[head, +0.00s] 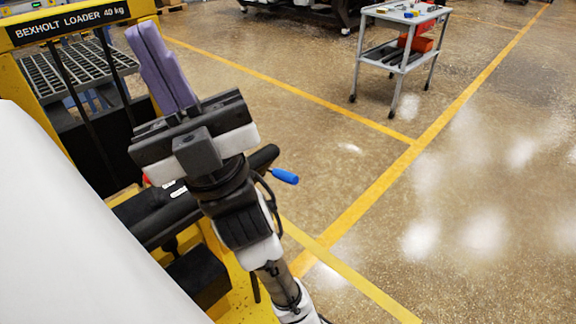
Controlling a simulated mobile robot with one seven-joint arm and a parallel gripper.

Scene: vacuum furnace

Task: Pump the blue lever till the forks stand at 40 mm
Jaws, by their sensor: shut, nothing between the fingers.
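The blue lever (285,176) shows as a blue grip pointing right, just right of my wrist. The rest of it is hidden behind my arm. My gripper (143,32) is shut and empty, with its purple fingers together and pointing up and left. It is apart from the blue grip, above and left of it in the picture. The yellow loader (75,18), marked "BEXHOLT LOADER 40 kg", stands at the left, partly behind my arm. I cannot make out the forks for certain, and no height reading is legible.
A grey tray (80,70) of many cells shows behind the loader's frame. A grey trolley (402,50) with tools and orange-red bins stands at the upper right. Yellow lines (375,205) mark the floor. The floor right of the loader is clear.

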